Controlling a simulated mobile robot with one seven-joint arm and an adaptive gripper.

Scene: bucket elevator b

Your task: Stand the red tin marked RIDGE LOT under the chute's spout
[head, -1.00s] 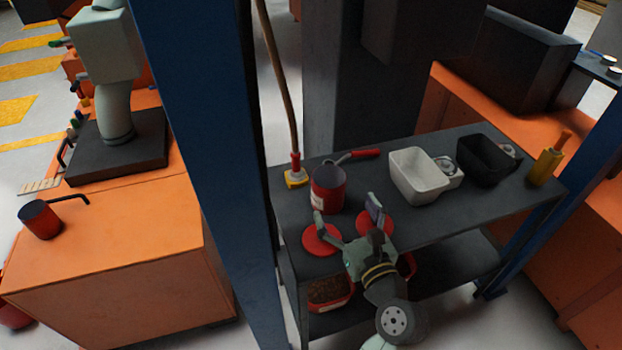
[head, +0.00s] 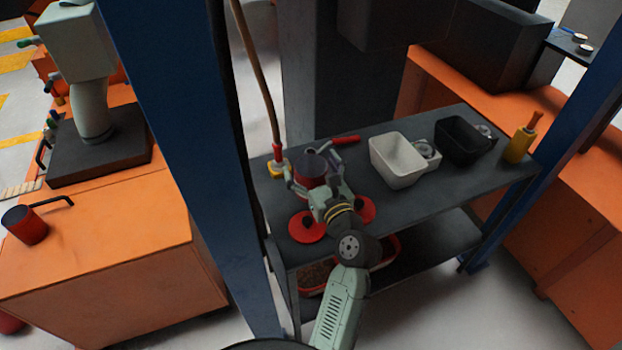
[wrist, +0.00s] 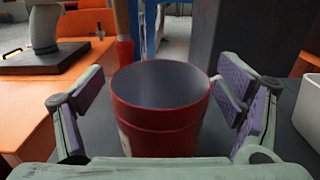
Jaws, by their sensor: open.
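A red open-topped tin (head: 309,174) stands upright on the dark shelf top, toward its left end. My gripper (head: 312,163) is open, with one finger on each side of the tin. In the wrist view the tin (wrist: 158,130) stands between the spread purple-padded fingers, with a gap on the left; the right finger is close, and I cannot tell if it touches. The tin looks empty inside. A pale label shows at its left edge, too cut off to read. I cannot make out the chute's spout in these views.
Two red round lids (head: 307,226) lie in front of the tin. A white bin (head: 397,160), a black bin (head: 459,140) and a yellow container (head: 518,147) stand to the right. A blue post (head: 185,150) rises on the left. Another red can (head: 26,226) sits on the orange cabinet.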

